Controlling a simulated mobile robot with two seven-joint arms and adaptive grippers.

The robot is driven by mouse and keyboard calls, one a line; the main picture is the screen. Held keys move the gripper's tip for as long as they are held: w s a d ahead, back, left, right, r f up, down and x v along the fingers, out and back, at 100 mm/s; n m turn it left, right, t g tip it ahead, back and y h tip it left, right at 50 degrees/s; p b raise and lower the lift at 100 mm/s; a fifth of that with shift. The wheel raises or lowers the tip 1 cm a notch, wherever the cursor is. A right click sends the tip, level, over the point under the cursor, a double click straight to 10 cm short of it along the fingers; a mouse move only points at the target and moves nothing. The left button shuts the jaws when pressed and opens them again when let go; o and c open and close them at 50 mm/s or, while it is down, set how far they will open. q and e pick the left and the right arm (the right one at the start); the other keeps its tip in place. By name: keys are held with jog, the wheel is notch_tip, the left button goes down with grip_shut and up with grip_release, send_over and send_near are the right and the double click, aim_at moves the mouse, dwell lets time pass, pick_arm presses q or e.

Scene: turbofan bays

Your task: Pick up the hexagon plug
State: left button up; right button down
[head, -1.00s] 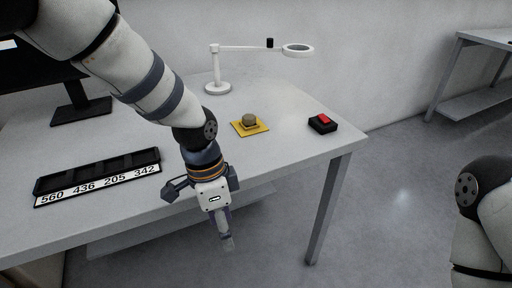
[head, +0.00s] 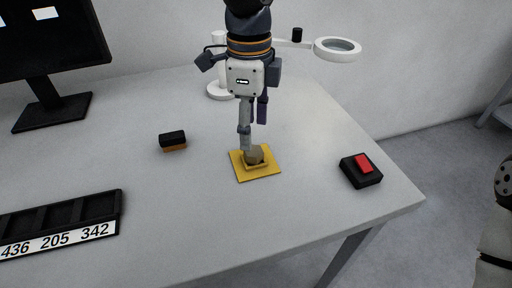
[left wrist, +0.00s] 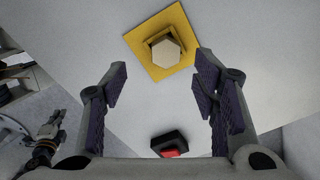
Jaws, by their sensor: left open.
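The hexagon plug (head: 254,155) is a grey-beige piece standing in a raised socket on a square yellow plate (head: 270,170). In the left wrist view its hexagonal top (left wrist: 166,54) faces the camera, beyond the fingertips. My left gripper (head: 254,136) is open and points down at the plug. In the head view one finger overlaps the plug's edge; contact cannot be told. In the left wrist view nothing lies between the fingers. In the head view only a piece of my right arm shows; a small, unclear arm end (left wrist: 48,135) appears in the left wrist view.
A black box with a red button (head: 361,170) sits right of the plate. A small black and orange block (head: 173,141) lies to its left. A numbered black tray (head: 75,215), a monitor (head: 50,60) and a magnifier lamp (head: 338,49) stand around. The table between is clear.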

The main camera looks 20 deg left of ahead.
aim_at(254, 156)
pick_arm(q)
jog(key=f, duration=0.7)
jog(key=shift+w+a, duration=0.25)
jog(key=shift+w, duration=0.1)
grip_shut()
